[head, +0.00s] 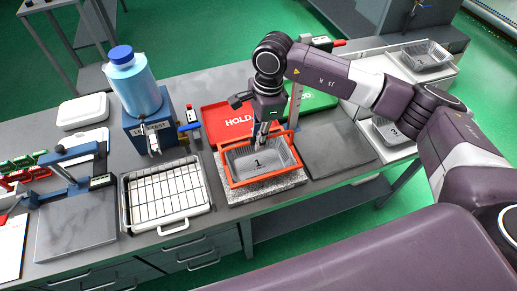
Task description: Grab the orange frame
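The orange frame (226,168) lies around a foil tray (270,161) marked 1, on a speckled stone slab (263,193) at the middle of the bench. My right gripper (261,140) points down over the back side of the frame, close to its rear bar. Its fingers overlap the frame and tray in this view, so I cannot tell whether they touch the frame or are closed on it. My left gripper is not in view.
A red HOLD mat (225,117) and a green mat (315,97) lie behind the frame. A wire rack in a tray (167,197) stands to the left, near a blue-capped bottle (134,84). A dark grey plate (337,149) lies flat to the right.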

